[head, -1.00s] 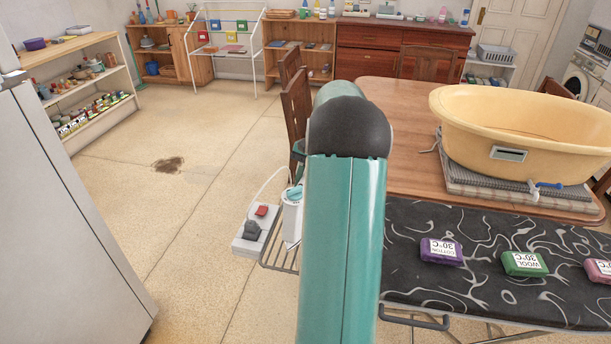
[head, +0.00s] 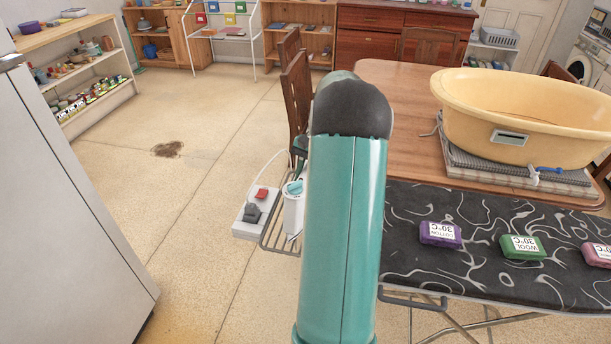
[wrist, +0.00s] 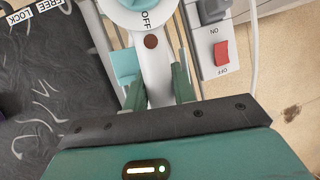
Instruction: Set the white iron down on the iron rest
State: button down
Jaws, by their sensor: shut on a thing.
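The white iron (head: 292,212) with a light teal part shows just left of my arm in the head view, at the left end of the ironing board. In the wrist view its white handle (wrist: 155,75), with a dial marked OFF, is between the two teal fingers of my gripper (wrist: 160,88), which is shut on it. The iron rest (head: 268,238) is a grey wire rack off the board's left end. The iron is over or at this rack; my arm hides its lower part, and I cannot tell whether they touch. My gripper is mostly hidden in the head view.
A power strip (head: 252,213) with a red switch sits left of the iron, a white cord rising from it. The patterned ironing board (head: 450,275) carries purple, green and pink blocks. A wooden table with a yellow tub (head: 530,115) stands behind; a chair (head: 297,95) is near the iron.

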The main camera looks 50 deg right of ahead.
jog(key=shift+f, duration=0.5)
jog(key=c, duration=1.1)
grip_release()
jog(key=shift+f, duration=0.1)
jog(key=shift+s+f, duration=0.1)
jog(key=v, duration=1.4)
jog(key=shift+a, duration=0.1)
